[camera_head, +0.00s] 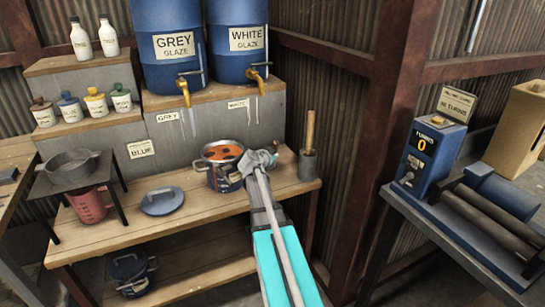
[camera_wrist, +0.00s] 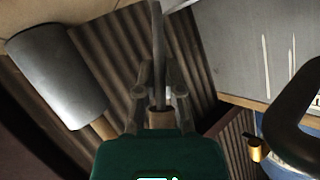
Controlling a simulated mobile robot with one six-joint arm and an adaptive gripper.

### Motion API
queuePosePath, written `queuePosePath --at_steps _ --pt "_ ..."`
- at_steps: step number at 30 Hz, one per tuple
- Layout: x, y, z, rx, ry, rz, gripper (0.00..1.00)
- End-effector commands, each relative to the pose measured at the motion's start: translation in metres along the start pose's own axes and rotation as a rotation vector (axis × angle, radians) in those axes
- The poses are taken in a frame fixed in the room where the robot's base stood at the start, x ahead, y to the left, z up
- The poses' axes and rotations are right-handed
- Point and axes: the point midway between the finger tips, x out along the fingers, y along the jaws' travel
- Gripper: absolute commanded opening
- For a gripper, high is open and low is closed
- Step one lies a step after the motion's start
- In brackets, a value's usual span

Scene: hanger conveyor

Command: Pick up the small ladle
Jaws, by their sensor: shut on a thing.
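My gripper (camera_head: 262,160) is at the right rim of the pot (camera_head: 222,184), which has orange-red contents. In the wrist view my gripper (camera_wrist: 160,92) is shut on a thin grey rod, which I take as the handle of the small ladle (camera_wrist: 157,45). The rod runs up from between the fingers to the top edge of the picture. In the head view a long pale rod lies along my teal arm, and I cannot tell whether it is the ladle's. The ladle's bowl is not clearly visible.
A grey cylinder with a wooden stick (camera_head: 307,160) stands right of the pot; the cylinder also shows in the wrist view (camera_wrist: 58,75). A blue lid (camera_head: 162,201) lies left. Blue glaze drums (camera_head: 170,50) with taps stand behind. A control box (camera_head: 432,155) is at right.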

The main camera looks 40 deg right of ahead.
Motion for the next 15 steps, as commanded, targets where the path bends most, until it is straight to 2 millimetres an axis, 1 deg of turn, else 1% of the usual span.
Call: queuePosePath --at_steps 8,13,15 --pt "-0.006 -0.006 -0.015 0.0 0.0 0.0 0.0" --pt "-0.012 -0.012 -0.029 0.0 0.0 -0.001 0.0" --pt "-0.021 -0.009 -0.035 0.0 0.0 -0.001 0.0"
